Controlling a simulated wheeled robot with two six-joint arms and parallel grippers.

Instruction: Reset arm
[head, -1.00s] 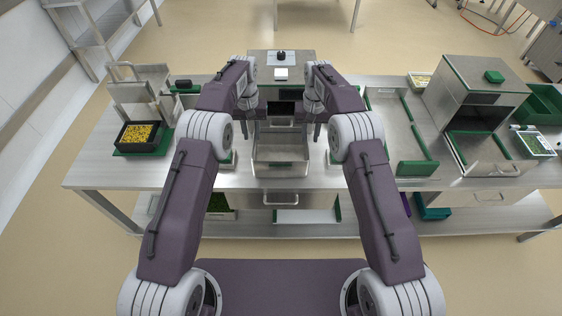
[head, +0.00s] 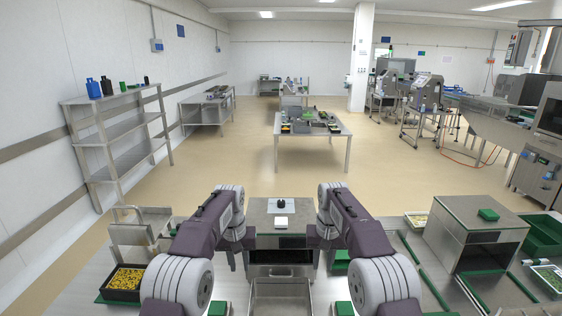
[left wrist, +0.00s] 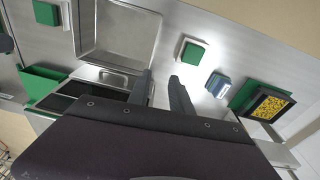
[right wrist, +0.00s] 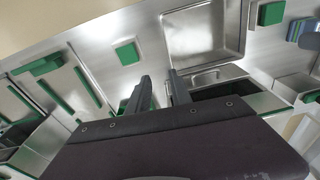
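Both my arms reach forward over the steel bench, one on each side of the tray sealer (head: 258,211). My left gripper (left wrist: 160,86) is open, its two fingers apart with nothing between them. It hangs near the pulled-out steel drawer, which also shows in the left wrist view (left wrist: 117,38). My right gripper (right wrist: 160,84) is open and empty too, on the other side of the drawer, whose steel pan shows in the right wrist view (right wrist: 205,32). Both grippers are apart from the objects in view. In the head view, the fingertips are hard to make out.
A black tray of yellow pieces (head: 123,279) stands at the left beside a steel rack (head: 143,227). A steel box-shaped machine (head: 470,235) and a green bin (head: 541,233) stand at the right. Beyond the bench are open floor and a table (head: 312,128).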

